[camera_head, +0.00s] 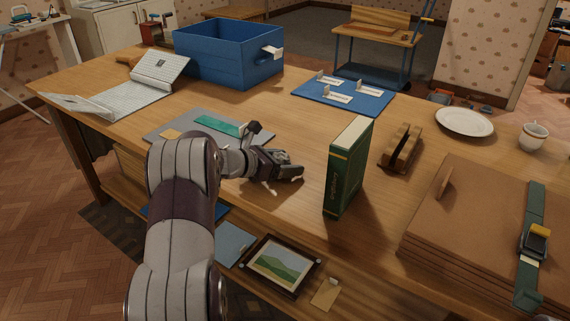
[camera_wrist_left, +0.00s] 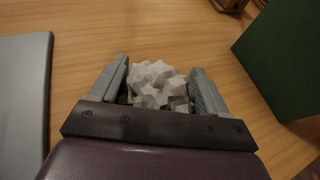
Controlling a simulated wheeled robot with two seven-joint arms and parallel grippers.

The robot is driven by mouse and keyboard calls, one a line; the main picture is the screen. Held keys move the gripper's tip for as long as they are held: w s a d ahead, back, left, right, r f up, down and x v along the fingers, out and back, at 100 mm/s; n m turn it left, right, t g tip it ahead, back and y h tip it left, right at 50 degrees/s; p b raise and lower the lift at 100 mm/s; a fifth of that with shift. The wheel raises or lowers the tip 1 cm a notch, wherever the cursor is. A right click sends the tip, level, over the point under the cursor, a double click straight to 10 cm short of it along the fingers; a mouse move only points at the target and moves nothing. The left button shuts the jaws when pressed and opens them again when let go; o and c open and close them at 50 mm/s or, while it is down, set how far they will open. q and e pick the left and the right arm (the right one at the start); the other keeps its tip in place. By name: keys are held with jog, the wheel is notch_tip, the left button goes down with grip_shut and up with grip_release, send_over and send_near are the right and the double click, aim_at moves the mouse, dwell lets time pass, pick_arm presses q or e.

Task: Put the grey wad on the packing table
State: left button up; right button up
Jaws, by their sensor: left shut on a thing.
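The grey wad (camera_wrist_left: 158,84) is a crumpled, faceted lump between the two fingers of my left gripper (camera_wrist_left: 160,88) in the left wrist view. The gripper is shut on it. In the head view my left gripper (camera_head: 285,178) is low over the near middle of the wooden packing table (camera_head: 275,212), left of the green book. The wad is mostly hidden there by the hand. I cannot tell whether it touches the tabletop. My right gripper is not in view.
A green book (camera_head: 346,170) stands upright right of the gripper. A grey board (camera_head: 165,131) lies to the left. A blue crate (camera_head: 228,62), blue mat (camera_head: 343,98), wooden tape dispenser (camera_head: 400,146), plate (camera_head: 464,122) and brown boards (camera_head: 470,225) are also on the table.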

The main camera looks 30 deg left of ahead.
pick_arm(q)
jog(key=shift+f, duration=0.1)
jog(key=o, duration=1)
jog(key=shift+r, duration=0.25)
jog(key=p+v, duration=0.1)
jog(key=v, duration=1.1)
